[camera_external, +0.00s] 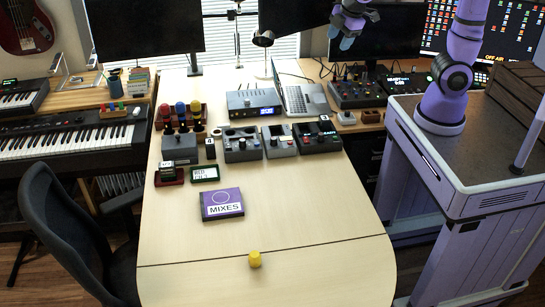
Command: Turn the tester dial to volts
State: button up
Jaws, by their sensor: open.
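My gripper (340,37) hangs open and empty at the top of the view, above the far part of the table. Several small grey devices with knobs or round tops stand in a row mid-table: a left box (242,152), a middle box (279,149) and a right box (318,146) with dark knobs and a small green display. Which of them is the tester, and where its dial points, is too small to tell. My gripper is well above and behind the row, touching nothing.
A purple MIXES box (222,204) and a yellow knob-like piece (255,259) lie nearer on the table (320,220). An open laptop (305,98), a desk lamp (263,39) and a mixer (357,94) stand behind. The table's front is mostly clear.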

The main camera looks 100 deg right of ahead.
jog(key=w+d+f+n+g, duration=0.2)
jog(key=w+d+f+n, duration=0.3)
jog(key=w+f, duration=0.7)
jog(key=n+y, duration=0.2)
send_over(274, 138)
notch_tip(274, 138, down, 22)
jog(key=shift+y, duration=0.3)
notch_tip(274, 138, down, 11)
jog(key=shift+d+r, duration=0.1)
jog(key=shift+d, duration=0.05)
jog(key=c, duration=0.9)
jog(key=shift+c, duration=0.2)
